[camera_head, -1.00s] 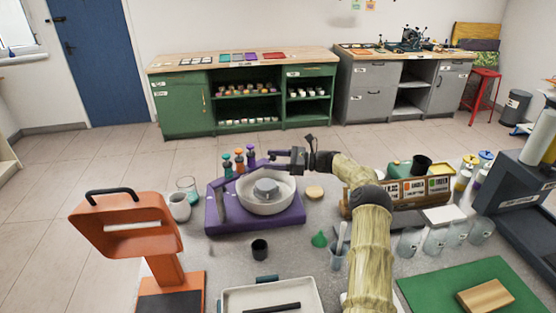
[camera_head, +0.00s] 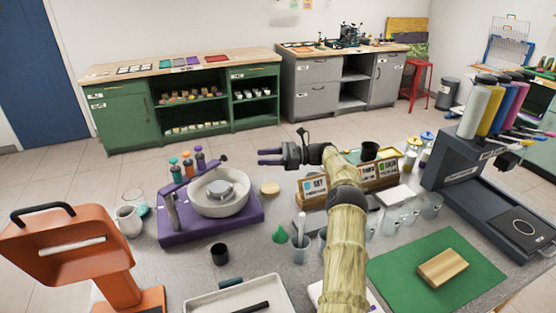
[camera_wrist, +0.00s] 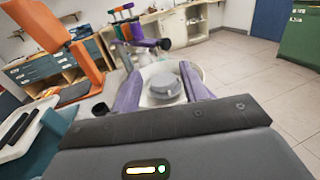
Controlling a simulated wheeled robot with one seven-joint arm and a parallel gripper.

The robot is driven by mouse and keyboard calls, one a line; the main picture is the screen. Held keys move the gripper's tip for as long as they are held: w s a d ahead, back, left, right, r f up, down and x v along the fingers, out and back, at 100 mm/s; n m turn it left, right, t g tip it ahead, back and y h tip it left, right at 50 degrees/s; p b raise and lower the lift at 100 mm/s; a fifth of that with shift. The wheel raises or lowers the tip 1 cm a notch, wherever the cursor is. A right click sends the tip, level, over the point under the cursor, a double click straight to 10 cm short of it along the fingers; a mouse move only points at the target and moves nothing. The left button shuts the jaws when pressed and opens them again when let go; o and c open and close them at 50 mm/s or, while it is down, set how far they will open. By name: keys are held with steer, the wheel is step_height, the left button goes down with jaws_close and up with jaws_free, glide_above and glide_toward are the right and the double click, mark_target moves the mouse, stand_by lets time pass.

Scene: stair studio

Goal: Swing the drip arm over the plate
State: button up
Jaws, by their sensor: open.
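The drip arm (camera_head: 192,175) is a purple bar on a post at the left of a purple base (camera_head: 182,236). It carries several coloured bottles and runs along the far-left side of a white bowl. Its dark tip is beyond the bowl's far rim, off to the side of the plate. The plate (camera_head: 217,189) is a grey disc in the bowl; it also shows in the wrist view (camera_wrist: 165,86). My gripper (camera_head: 262,157) is open and empty, in the air right of the arm's tip and apart from it. In the wrist view the drip arm (camera_wrist: 138,43) lies beyond my purple fingers.
An orange stand (camera_head: 70,250) is at the left, beside a white mug (camera_head: 128,221). A labelled wooden box (camera_head: 375,182) stands under and right of my arm. A white tray (camera_head: 205,304) is at the front.

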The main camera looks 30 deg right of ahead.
steer(key=shift+v, duration=1.85)
steer(key=shift+s, duration=0.1)
